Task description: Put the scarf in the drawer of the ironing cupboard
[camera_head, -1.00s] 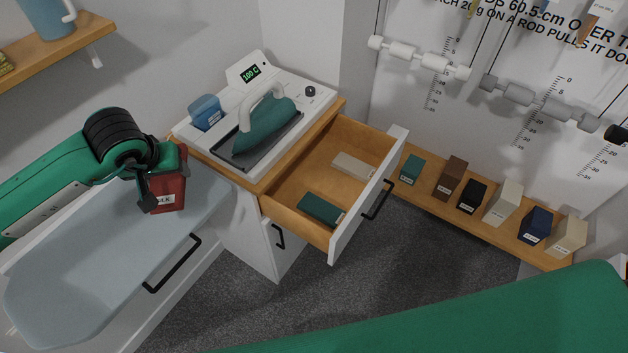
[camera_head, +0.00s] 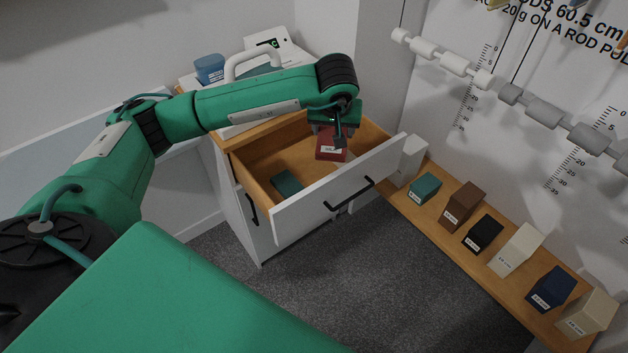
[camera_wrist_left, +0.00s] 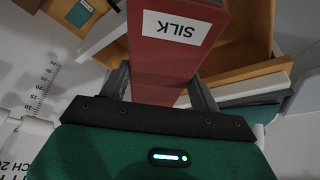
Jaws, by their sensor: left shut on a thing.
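The scarf (camera_head: 326,150) is a dark red folded block with a white label. In the left wrist view the scarf (camera_wrist_left: 165,60) shows the label "SILK". My left gripper (camera_head: 338,140) is shut on it and holds it at the open drawer (camera_head: 338,193). The scarf's lower end overlaps the drawer's opening in the head view; I cannot tell its exact height over the floor of the drawer. A dark green folded piece (camera_head: 287,183) lies in the drawer, left of the scarf. My right gripper is not in view.
The iron (camera_head: 262,68) stands on the cupboard top, partly hidden by my arm. A blue container (camera_head: 209,68) is beside it. A low shelf (camera_head: 437,213) at the right carries several labelled blocks. Weights on rods hang above it. Grey floor in front of the drawer is clear.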

